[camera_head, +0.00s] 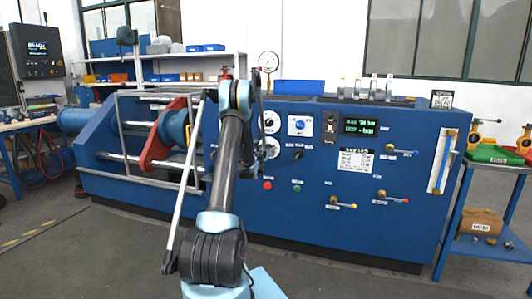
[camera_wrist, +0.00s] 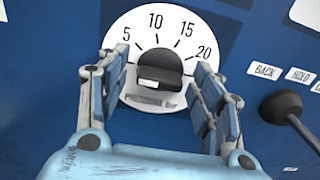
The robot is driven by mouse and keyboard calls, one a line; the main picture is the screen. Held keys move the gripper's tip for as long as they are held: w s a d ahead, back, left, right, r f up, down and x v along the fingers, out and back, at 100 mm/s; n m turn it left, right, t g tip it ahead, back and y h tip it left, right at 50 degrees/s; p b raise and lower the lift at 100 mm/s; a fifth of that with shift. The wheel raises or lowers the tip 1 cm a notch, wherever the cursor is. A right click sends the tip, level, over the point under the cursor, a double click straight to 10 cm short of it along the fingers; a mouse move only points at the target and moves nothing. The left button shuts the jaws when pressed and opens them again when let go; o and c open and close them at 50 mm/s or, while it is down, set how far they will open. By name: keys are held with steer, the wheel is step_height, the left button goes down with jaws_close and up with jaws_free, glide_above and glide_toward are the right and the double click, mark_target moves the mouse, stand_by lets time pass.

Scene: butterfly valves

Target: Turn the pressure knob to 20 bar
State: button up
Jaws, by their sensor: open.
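The pressure knob (camera_wrist: 162,66) is black and sits in the middle of a round white dial (camera_wrist: 155,20) marked 5, 10, 15 and 20. A white patch shows on its lower left side; which number the knob points to, I cannot tell. My gripper (camera_wrist: 161,72) is open, with one finger on each side of the knob. A gap seems to show between the fingers and the knob; contact is unclear. In the head view, the dial (camera_head: 272,147) shows on the blue panel's left part, partly behind my arm.
Right of the dial, a black-handled lever (camera_wrist: 283,108) sticks out below the labels BACK and HOLD. In the head view, a red button (camera_head: 267,185) and a green button (camera_head: 297,188) lie below. A metal frame (camera_head: 150,93) stands left of my arm.

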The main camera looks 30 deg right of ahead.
steer(key=c, duration=1.1)
steer(key=shift+o, duration=0.2)
steer(key=shift+m, duration=0.3)
steer(key=shift+s+f+m, duration=0.1)
steer(key=shift+f+m, duration=0.1)
steer(key=shift+m, duration=6.8)
steer(key=shift+f+m, duration=0.2)
steer(key=shift+m, duration=6.8)
